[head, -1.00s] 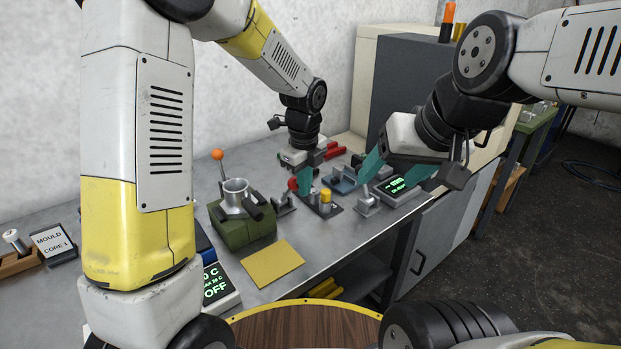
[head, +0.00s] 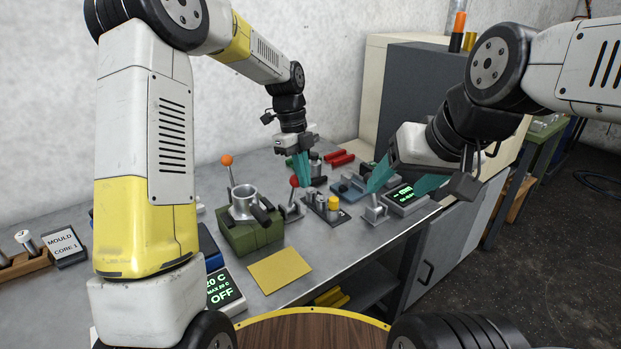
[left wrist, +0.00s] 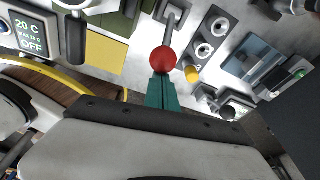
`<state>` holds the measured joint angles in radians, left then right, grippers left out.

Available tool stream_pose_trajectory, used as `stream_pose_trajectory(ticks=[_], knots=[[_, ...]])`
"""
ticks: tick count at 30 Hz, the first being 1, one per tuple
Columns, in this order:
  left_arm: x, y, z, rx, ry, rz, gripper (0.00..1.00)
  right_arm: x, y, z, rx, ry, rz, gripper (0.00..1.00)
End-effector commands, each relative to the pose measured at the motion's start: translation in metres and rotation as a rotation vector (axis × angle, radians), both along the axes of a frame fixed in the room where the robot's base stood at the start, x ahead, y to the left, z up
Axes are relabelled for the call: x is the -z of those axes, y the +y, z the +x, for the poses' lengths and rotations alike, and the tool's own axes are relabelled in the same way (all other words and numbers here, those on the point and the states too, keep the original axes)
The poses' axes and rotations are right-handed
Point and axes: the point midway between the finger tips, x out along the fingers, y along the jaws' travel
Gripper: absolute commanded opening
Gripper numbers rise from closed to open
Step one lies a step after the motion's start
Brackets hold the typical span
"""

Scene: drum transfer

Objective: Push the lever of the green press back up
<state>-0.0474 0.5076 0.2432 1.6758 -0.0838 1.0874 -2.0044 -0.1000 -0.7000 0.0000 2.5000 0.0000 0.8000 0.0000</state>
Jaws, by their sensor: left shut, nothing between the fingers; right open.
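The green press seems to be the green block (head: 252,238) with a silver cup (head: 243,205) and black handles on top. A lever with an orange ball (head: 226,160) stands nearly upright at its back left. Just right of the block, a grey stand (head: 291,212) carries a short lever with a red ball (head: 294,181), which looks upright. My left gripper (head: 305,183) is shut and empty, its teal fingertips just right of the red ball. In the left wrist view the red ball (left wrist: 163,60) is right at the fingertips (left wrist: 161,82); I cannot tell whether they touch. My right gripper (head: 403,184) is open and empty.
A plate with a yellow cylinder (head: 333,203), a grey clamp (head: 375,213) and a green-lit display (head: 403,196) stand to the right. A yellow mat (head: 280,270) lies in front of the block. A dark grey cabinet (head: 415,95) stands behind.

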Motion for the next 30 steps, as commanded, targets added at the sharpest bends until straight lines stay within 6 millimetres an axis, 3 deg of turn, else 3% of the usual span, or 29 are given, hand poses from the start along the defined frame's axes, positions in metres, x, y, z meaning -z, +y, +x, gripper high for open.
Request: stream_pose_trajectory(ticks=[7,21,30], knots=[[-0.009,0.024,0.032,-0.006,0.190,-0.140,0.00,0.000,0.000,0.000,0.000,0.000,0.000,0.67],[-0.010,0.063,0.086,-0.002,0.184,-0.133,0.00,0.000,0.000,0.000,0.000,0.000,0.000,0.67],[0.001,0.079,0.108,-0.001,0.184,-0.132,0.00,0.000,0.000,0.000,0.000,0.000,0.000,0.67]])
